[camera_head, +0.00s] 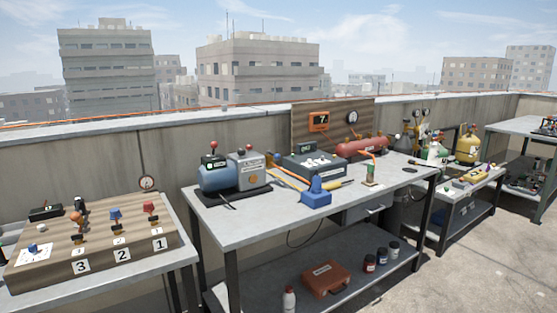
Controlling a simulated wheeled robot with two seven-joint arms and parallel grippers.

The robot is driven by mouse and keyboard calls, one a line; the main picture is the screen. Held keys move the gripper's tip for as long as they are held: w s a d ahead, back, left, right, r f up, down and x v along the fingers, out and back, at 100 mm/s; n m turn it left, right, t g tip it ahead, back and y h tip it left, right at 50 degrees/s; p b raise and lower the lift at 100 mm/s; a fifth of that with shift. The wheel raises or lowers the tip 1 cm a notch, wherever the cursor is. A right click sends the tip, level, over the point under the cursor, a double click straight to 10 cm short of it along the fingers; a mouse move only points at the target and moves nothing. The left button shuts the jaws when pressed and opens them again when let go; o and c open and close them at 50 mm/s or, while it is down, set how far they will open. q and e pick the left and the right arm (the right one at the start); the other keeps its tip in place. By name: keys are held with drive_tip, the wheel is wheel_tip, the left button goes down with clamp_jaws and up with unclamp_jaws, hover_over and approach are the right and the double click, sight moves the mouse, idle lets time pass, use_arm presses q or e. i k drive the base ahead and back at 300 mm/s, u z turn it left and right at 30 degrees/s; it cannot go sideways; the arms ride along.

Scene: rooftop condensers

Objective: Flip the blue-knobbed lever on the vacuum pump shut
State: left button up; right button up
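What looks like the vacuum pump (218,178), a blue cylinder joined to a grey box, stands at the left end of the middle table (240,225). A red-knobbed lever (213,147) stands up on its top. I cannot make out a blue knob on it. A blue-knobbed lever (116,214) shows instead on the wooden board (40,268) at the left, by the number 2, between an orange-knobbed lever (76,218) and a red-knobbed lever (149,207). Neither of my grippers is in view.
A blue block-like item (316,195), a dark box with gauges (315,165) and a red tank (362,147) share the middle table. An orange case (326,279) lies on its lower shelf. The table's front strip is clear. Open floor (480,265) lies at the right.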

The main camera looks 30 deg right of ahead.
sight(277, 157)
drive_tip(key=k, duration=0.65)
drive_tip(key=z, duration=0.25)
drive_tip(key=i, duration=0.45)
drive_tip(key=z, duration=0.6)
drive_tip(key=i, duration=1.15)
drive_tip(key=u, duration=0.25)
